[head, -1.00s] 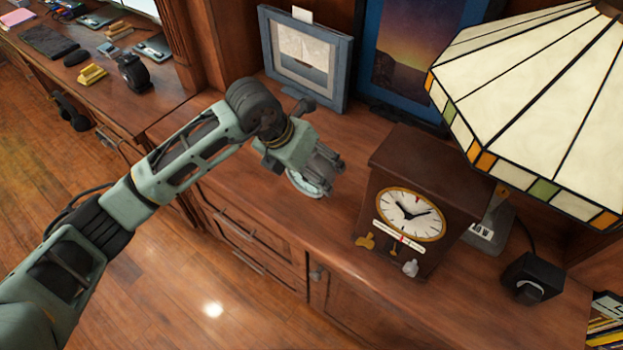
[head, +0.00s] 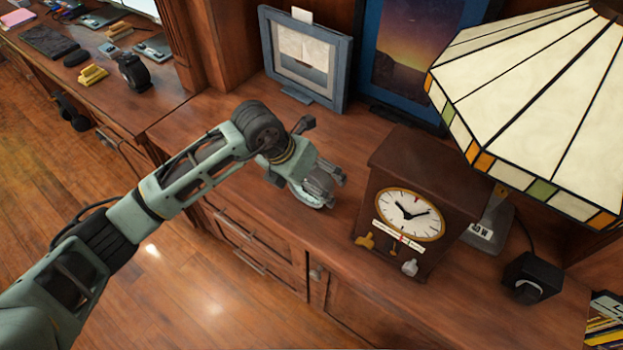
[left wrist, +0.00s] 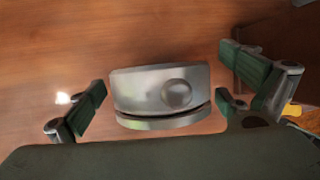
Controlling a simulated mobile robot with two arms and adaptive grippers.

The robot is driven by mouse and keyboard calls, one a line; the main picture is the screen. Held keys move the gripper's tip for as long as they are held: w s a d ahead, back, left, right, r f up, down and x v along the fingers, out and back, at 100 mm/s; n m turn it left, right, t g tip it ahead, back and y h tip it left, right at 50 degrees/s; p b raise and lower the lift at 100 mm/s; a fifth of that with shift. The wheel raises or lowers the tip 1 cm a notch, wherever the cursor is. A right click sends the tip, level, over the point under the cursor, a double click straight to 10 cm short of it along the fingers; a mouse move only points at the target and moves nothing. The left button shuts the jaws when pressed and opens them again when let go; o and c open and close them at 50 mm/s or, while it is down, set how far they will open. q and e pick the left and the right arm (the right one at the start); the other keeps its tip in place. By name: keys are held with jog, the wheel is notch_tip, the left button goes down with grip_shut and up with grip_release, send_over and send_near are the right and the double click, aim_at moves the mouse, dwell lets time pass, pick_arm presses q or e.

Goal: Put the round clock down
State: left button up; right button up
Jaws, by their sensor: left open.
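The round clock (head: 306,198) is a small silvery disc at the cabinet top (head: 262,181), mostly covered by my left gripper in the head view. In the left wrist view the clock (left wrist: 150,88) shows a smooth metal side with a round knob, its dial hidden. My left gripper (head: 325,180) is open over it. In the left wrist view its green fingers stand on either side of the clock, with a gap on both sides. My right gripper is not in view.
A dark wooden clock (head: 408,207) stands close to the right of my gripper. A stained-glass lamp (head: 530,100) is at the right, a small black box (head: 531,277) below it. A framed picture (head: 306,58) stands behind. The cabinet front edge is near.

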pick_arm(q)
jog(key=shift+r, duration=0.2)
jog(key=v, duration=1.2)
jog(key=shift+b, duration=0.45)
jog(key=shift+f, duration=0.1)
